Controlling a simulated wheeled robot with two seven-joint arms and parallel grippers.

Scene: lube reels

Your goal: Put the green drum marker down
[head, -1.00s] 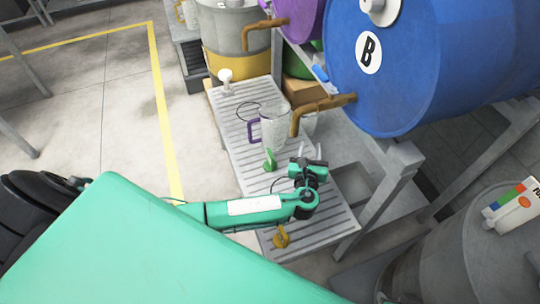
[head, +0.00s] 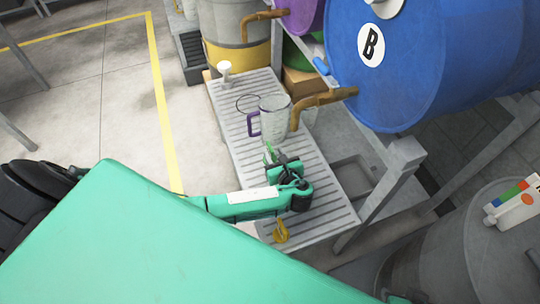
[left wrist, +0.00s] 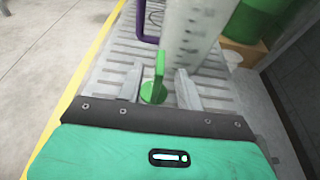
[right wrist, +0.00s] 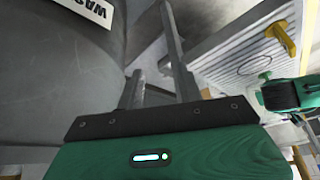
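The green drum marker (head: 268,152) stands on the grey slatted drip tray (head: 232,118), just in front of a clear measuring jug (head: 276,112) with a purple handle. In the left wrist view the marker (left wrist: 155,84) has a round green base and an upright tab. My left gripper (head: 279,160) is low over the tray close to the marker. Its fingers (left wrist: 157,92) are apart, with the marker between or just beyond them; I see no finger pressing on it. My right gripper (right wrist: 158,88) is open and empty, beside a grey drum (right wrist: 52,75).
A yellow marker (head: 281,232) and a white marker (head: 225,70) stand on the tray; a blue one (head: 321,67) is on the rack. Brown taps (head: 318,98) overhang the tray from the blue drum (head: 405,70) and others. A rack post (head: 378,195) stands right.

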